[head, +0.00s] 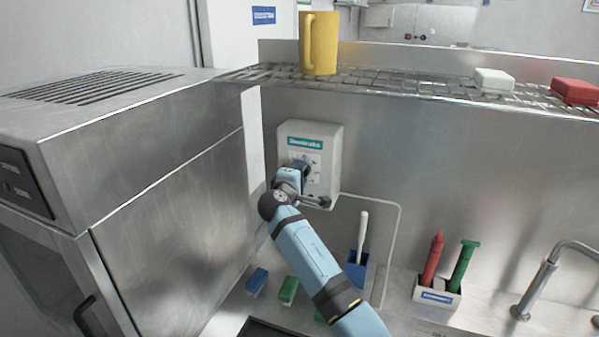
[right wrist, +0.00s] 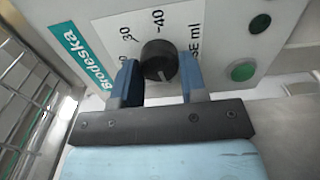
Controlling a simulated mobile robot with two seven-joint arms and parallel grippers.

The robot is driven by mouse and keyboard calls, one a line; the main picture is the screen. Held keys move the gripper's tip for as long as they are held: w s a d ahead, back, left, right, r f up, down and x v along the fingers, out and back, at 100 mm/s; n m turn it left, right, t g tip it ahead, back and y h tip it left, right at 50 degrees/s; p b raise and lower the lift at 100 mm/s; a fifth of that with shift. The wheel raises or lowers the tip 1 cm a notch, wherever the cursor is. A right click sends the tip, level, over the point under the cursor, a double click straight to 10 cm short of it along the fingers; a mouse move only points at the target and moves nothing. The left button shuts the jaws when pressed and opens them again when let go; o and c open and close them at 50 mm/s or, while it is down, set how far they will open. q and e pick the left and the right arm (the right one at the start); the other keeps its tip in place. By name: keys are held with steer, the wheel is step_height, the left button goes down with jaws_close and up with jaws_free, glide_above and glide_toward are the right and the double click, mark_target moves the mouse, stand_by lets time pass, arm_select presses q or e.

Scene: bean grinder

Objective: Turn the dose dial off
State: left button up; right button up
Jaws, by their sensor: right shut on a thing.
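The dose dial (right wrist: 158,60) is a round black knob on the face of a white dispenser box (head: 332,146), which also fills the back of the right wrist view (right wrist: 222,40). Printed numbers including 30 and 40 and the letters "ml" surround it. My right gripper (right wrist: 159,68) is shut on the dial, with one blue finger on each side. In the head view my right gripper (head: 303,172) is at the box front and hides the dial. The dial's pointer cannot be read clearly. My left gripper is not in view.
A green button (right wrist: 243,71) and a darker round one (right wrist: 260,23) sit beside the dial. A wire shelf (head: 430,84) with a yellow jug (head: 320,45) runs above the box. A steel machine (head: 170,200) stands close on the left.

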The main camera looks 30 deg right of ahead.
steer(key=shift+r, duration=0.15)
steer(key=o, duration=0.9)
steer(key=b+v, duration=0.3)
steer(key=v, duration=1)
steer(key=shift+s+a, duration=0.2)
steer(key=shift+a, duration=0.1)
